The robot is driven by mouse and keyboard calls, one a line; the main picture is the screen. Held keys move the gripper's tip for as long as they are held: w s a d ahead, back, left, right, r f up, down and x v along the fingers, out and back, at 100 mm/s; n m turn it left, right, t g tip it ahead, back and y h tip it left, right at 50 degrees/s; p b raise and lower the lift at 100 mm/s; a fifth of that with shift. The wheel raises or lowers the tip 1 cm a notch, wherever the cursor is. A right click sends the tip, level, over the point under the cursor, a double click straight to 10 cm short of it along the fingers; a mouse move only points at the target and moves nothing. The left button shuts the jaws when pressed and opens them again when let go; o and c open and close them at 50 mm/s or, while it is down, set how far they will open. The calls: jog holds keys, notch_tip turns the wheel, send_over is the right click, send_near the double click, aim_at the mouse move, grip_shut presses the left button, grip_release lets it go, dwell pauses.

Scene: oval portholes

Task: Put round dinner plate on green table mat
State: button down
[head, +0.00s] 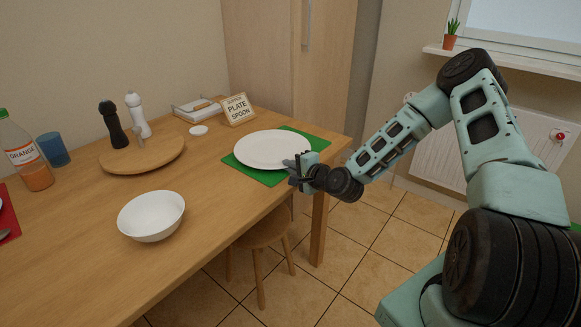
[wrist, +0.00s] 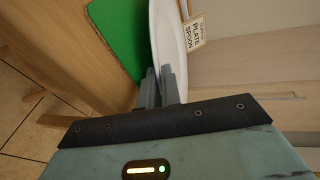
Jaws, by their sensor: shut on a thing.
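The white round dinner plate (head: 272,149) is over the green table mat (head: 246,175) at the table's right end. The mat shows past the plate on its near left and far right sides. My gripper (head: 291,168) is shut on the plate's near right rim. In the wrist view the fingers (wrist: 160,86) pinch the edge of the plate (wrist: 168,40), with the green mat (wrist: 118,30) beside it. I cannot tell whether the plate's underside touches the mat or hangs slightly above it.
A sign reading "PLATE SPOON" (head: 238,109) stands behind the plate. A white bowl (head: 151,216), a wooden round board (head: 142,157) with two mills, a blue cup (head: 53,150) and an orange bottle (head: 26,158) are further left. A stool (head: 262,236) stands under the table.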

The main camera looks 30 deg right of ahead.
jog(key=c, duration=1.9)
grip_release()
jog(key=shift+f, duration=0.1)
jog(key=shift+s, duration=0.1)
jog(key=v, duration=1.1)
jog(key=s+a+n+g+y, duration=0.1)
jog(key=s+a+n+g, duration=0.2)
jog(key=a+n+g, duration=0.35)
jog(key=s+a+n+g+y, duration=0.1)
jog(key=s+a+n+g, duration=0.2)
jog(key=a+n, duration=0.5)
jog(key=s+a+r+n+g+h, duration=0.1)
jog(key=s+a+r+n, duration=0.2)
jog(key=s, duration=0.4)
jog(key=s+a+r+n+g+h, duration=0.1)
jog(key=s+a+r+n+g, duration=0.1)
jog(key=s, duration=0.5)
jog(key=s+a+r+n+g+h, duration=0.1)
jog(key=s+a+r+n+g, duration=0.1)
jog(key=s+a+r+n, duration=0.3)
jog(key=shift+s+a+r+g+h, duration=0.2)
jog(key=shift+s+a+r, duration=0.1)
jog(key=shift+s+r, duration=0.3)
jog(key=shift+s+a+r+g+h, duration=0.1)
jog(key=shift+s+a+r+h, duration=0.1)
jog(key=shift+s+a+r, duration=0.35)
